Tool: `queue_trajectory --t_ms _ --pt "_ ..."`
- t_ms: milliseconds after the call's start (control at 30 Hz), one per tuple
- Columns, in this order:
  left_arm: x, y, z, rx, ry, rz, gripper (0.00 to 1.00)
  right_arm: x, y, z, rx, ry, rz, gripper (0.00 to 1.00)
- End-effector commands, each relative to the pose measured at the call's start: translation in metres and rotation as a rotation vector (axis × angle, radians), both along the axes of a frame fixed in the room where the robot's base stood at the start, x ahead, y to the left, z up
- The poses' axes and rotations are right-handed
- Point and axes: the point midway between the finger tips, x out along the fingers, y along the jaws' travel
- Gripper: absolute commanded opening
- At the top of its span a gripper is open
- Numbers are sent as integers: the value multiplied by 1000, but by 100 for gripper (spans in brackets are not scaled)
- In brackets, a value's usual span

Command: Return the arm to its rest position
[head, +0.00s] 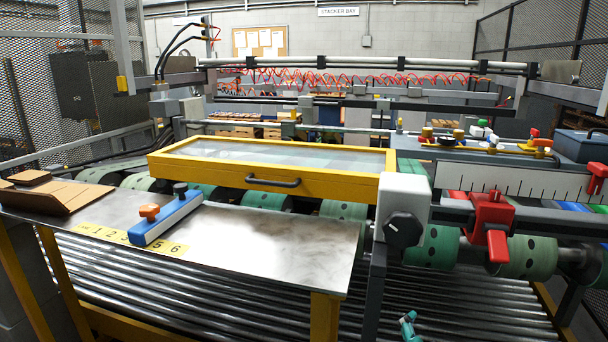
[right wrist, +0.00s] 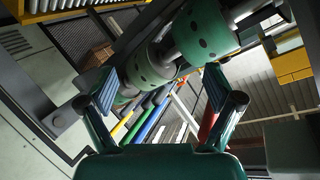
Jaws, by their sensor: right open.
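My right gripper (right wrist: 160,92) shows in the right wrist view, its two dark teal fingers spread wide apart with nothing held between them. Beyond the fingers are green dotted rollers (right wrist: 207,32) and several coloured rods (right wrist: 152,117); the fingers look apart from them, though depth is hard to judge. In the head view a small teal gripper part (head: 409,326) shows at the bottom edge, in front of the metal roller bed; it looks like part of my right gripper. The rest of that arm is out of frame. My left gripper is not in view.
A steel table (head: 270,240) with a blue block (head: 165,218) and brown cardboard (head: 55,195) stands at left. A yellow-framed guard (head: 215,170), a white box with black knob (head: 404,195) and a red clamp (head: 490,215) stand over the green rollers (head: 435,245). The metal roller bed (head: 470,310) looks clear.

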Motion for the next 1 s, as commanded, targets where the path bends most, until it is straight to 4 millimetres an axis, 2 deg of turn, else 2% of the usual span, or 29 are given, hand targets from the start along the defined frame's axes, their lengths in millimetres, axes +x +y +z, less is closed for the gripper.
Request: queue_trajectory --t_ms 33,133,200,267,300,400,533,600,700,800,1000 --pt "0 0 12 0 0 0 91 -3 -10 -40 -20 112 39 91" --pt "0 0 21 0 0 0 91 -20 -12 -116 -18 299 153 91" --pt "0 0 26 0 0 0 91 -42 -8 -166 9 430 245 91" --pt "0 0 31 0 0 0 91 -66 2 -204 46 539 335 91" --pt "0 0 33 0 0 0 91 -85 10 -227 77 610 397 91" --pt "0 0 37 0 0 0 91 -136 40 -271 163 767 570 91" --pt "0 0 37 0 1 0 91 -194 84 -296 251 913 812 91" --pt "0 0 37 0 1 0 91 -217 103 -297 276 965 933 91" --pt "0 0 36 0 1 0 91 -241 118 -294 301 1020 1059 91" --pt "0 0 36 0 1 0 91 -249 119 -293 316 1049 1092 91" --pt "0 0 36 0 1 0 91 -250 119 -293 321 1053 1089 91"
